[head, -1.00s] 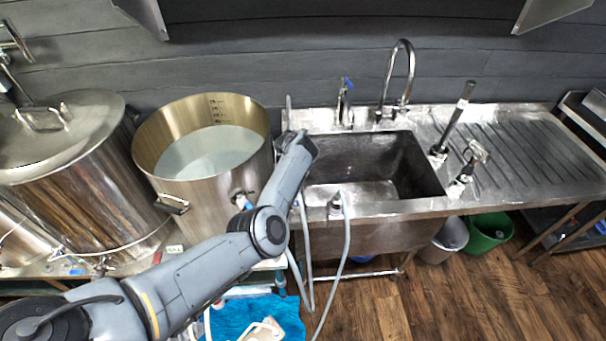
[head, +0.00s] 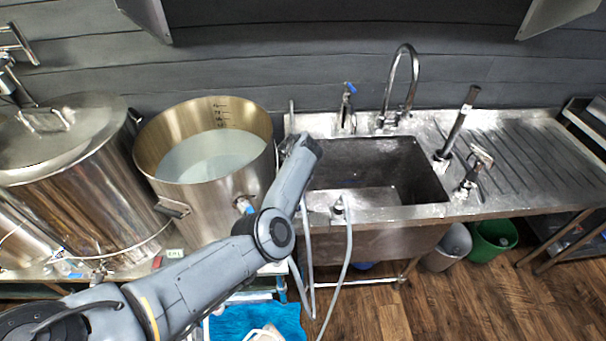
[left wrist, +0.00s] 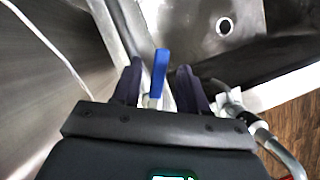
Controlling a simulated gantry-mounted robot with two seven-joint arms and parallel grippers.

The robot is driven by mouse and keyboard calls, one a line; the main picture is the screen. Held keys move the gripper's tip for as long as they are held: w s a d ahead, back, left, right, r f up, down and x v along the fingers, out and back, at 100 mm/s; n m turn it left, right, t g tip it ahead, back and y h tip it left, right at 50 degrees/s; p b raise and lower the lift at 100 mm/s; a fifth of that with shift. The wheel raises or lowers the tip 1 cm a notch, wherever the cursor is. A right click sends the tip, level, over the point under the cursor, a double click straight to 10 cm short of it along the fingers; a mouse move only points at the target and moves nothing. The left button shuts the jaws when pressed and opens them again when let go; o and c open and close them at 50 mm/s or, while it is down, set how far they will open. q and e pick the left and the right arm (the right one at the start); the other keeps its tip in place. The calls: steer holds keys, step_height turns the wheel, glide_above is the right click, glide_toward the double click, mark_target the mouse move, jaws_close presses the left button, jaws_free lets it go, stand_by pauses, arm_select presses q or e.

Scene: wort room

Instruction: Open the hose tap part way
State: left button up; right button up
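A blue lever (left wrist: 160,66), which looks like the hose tap's handle, stands between the two fingers of my left gripper (left wrist: 160,84) in the left wrist view. The fingers are apart, with a gap on each side of the lever. The tap body below is mostly hidden by the gripper. The lever is beside the sink's left rim. In the head view my left arm hides this gripper and the tap. A pale hose (head: 348,255) hangs at the sink's front. My right gripper is not in view.
The steel sink (head: 428,170) is right of my arm, with a tall faucet (head: 413,65) and another blue-handled tap (head: 344,115) behind it. An open pot (head: 215,215) of liquid stands close on the left. The drainboard (head: 535,150) is largely clear.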

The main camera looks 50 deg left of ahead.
arm_select(q)
steer(key=shift+r, duration=0.1)
steer(key=p+v, duration=0.2)
steer(key=v, duration=0.8)
steer(key=shift+r, duration=0.3)
steer(key=shift+s, duration=0.1)
